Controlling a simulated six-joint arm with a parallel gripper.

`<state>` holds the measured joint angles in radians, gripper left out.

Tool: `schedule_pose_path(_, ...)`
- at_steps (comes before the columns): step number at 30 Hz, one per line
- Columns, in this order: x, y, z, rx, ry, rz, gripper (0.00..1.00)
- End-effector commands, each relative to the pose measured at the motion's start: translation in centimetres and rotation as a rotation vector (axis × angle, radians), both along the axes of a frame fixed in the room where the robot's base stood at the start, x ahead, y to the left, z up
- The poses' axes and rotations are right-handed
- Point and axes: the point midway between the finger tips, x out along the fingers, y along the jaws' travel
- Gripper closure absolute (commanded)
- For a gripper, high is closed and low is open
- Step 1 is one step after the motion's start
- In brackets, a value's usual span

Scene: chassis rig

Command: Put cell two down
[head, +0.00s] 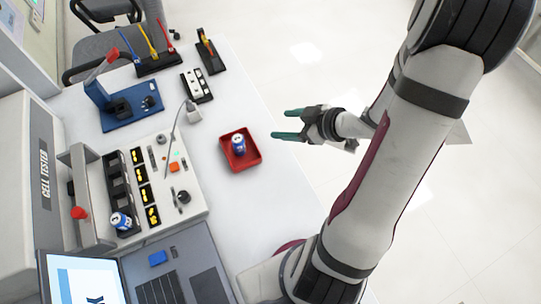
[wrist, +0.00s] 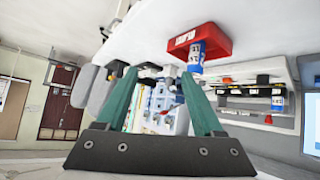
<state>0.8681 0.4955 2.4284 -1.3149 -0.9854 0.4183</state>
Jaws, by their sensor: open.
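A blue and white cell (head: 239,144) stands in a small red tray (head: 254,162) on the white table. In the wrist view this cell (wrist: 196,57) and the red tray (wrist: 225,42) are at the upper right, beyond the fingers. A second blue and white cell (head: 119,221) sits at the front end of the cell tester's slot row; it also shows in the wrist view (wrist: 278,100). I cannot read the cell numbers surely. My gripper (head: 278,124) is open and empty, to the right of the tray and apart from both cells.
The cell tester (head: 160,185) and a laptop (head: 175,285) fill the left and front. A blue stand with a red handle (head: 130,108), a white block with dark holes (head: 196,85) and tool racks (head: 157,62) stand behind. The table around the tray is mostly clear.

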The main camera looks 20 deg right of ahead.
Motion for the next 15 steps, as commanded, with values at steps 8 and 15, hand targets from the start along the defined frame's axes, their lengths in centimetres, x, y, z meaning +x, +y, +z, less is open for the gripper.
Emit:
schedule_pose_path(8,-4.6,-2.5,9.2,-0.254,0.401,-0.881,0.31)
schedule_pose_path(15,-16.8,12.5,11.6,0.113,0.919,-1.001,0.31)
